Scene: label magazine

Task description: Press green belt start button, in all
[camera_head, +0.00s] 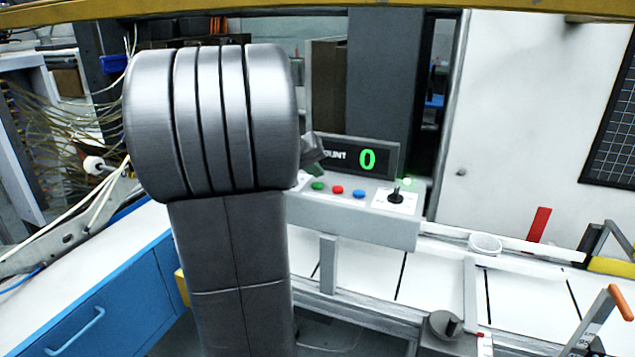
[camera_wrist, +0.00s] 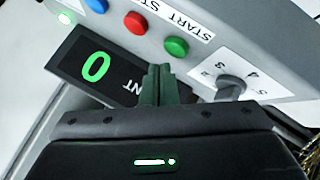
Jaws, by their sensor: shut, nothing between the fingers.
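The green button (camera_head: 318,186) is at the left of a row on a grey control box, with a red button (camera_head: 338,189) and a blue button (camera_head: 359,194) to its right. In the wrist view the green button (camera_wrist: 176,47) sits by a START label. My gripper (camera_wrist: 160,72) is shut and empty, its fingertips just short of the green button in that picture. I cannot tell the height gap, but no contact shows. In the head view the gripper (camera_head: 315,160) is partly hidden behind my arm, above the green button.
A count display (camera_head: 350,157) reading 0 stands behind the buttons. A numbered dial (camera_wrist: 230,87) is on the other side of the green button from the red one. A belt (camera_head: 430,277) runs in front.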

